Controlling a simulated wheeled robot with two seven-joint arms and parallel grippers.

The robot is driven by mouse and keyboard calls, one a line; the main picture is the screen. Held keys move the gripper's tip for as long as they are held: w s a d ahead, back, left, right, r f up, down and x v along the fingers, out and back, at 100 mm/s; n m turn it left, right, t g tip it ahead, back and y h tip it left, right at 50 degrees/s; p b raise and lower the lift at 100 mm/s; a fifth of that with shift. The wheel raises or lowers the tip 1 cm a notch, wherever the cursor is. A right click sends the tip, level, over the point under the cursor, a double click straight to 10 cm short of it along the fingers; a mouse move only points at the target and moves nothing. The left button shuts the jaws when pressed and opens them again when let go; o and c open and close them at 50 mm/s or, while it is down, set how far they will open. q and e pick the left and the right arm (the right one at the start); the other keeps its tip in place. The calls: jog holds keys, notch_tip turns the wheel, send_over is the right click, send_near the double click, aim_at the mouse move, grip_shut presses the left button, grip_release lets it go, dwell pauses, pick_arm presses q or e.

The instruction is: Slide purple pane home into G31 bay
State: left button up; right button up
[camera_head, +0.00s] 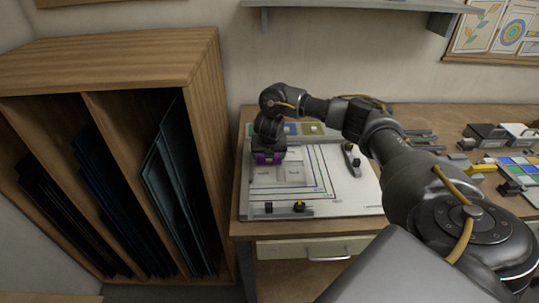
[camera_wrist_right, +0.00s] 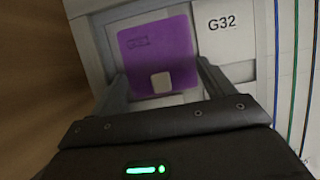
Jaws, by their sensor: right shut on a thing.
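My right gripper (camera_head: 268,150) is over the left part of the white layout board (camera_head: 352,197). In the right wrist view its two fingers (camera_wrist_right: 165,85) stand at either side of the purple pane (camera_wrist_right: 158,42), shut on its near part. The pane is flat and square, with a small pale square near its front edge and a faint dark label mark. It lies over a grey frame, directly left of a pale tile marked G32 (camera_wrist_right: 225,35). No G31 label is readable. I cannot tell whether the pane is fully seated. My left gripper is not in view.
A wooden rack (camera_head: 120,62) with dark sheets stands left of the bench. A dark-handled tool (camera_head: 352,160) lies on the board. Coloured glass squares (camera_head: 517,165) and tools are at the right. A shelf (camera_head: 350,5) is above.

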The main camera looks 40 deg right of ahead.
jog(key=o, duration=0.9)
jog(key=shift+a+r, duration=0.1)
jog(key=shift+r, duration=0.05)
jog(key=shift+o, duration=0.2)
jog(key=shift+w, duration=0.1)
